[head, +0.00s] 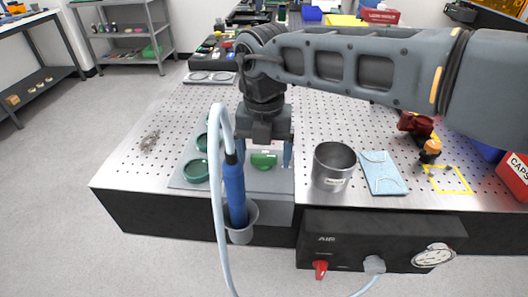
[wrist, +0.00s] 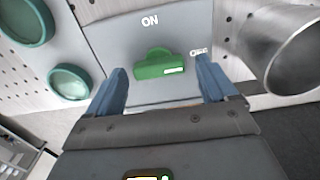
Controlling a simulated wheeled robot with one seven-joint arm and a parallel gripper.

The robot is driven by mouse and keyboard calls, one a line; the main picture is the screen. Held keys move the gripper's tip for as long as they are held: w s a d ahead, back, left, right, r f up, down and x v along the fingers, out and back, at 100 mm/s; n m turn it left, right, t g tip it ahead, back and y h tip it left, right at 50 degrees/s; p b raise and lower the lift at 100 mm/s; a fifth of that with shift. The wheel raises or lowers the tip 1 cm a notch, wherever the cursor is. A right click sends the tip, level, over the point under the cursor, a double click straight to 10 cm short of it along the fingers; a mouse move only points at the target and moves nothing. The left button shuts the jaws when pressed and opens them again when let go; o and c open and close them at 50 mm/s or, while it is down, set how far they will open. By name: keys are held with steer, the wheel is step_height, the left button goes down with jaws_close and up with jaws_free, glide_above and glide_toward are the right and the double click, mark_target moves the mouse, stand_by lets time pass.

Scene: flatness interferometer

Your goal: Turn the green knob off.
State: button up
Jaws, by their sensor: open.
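The green knob (wrist: 160,64) sits on a grey panel (wrist: 130,35) in the wrist view, with a white ON label above it and a second, partly blurred label to its right. Its wide body lies about level in the picture, with a small white mark at its right end. The knob also shows in the head view (head: 264,160), just beyond my fingers. My gripper (wrist: 162,85) is open, with one blue finger on the lower left and one on the lower right of the knob. I see no contact. The gripper shows above the panel in the head view (head: 264,150).
A blue wand with a pale hose (head: 235,195) stands in a holder close left of my gripper. Green-rimmed round dishes (head: 195,170) lie left. A metal cup (head: 334,165) and blue cloth (head: 382,173) are right. An AIR box (head: 375,240) hangs at the front edge.

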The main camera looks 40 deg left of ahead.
mark_target(264, 158)
steer(key=shift+r+b, duration=0.55)
steer(key=shift+r, duration=3.35)
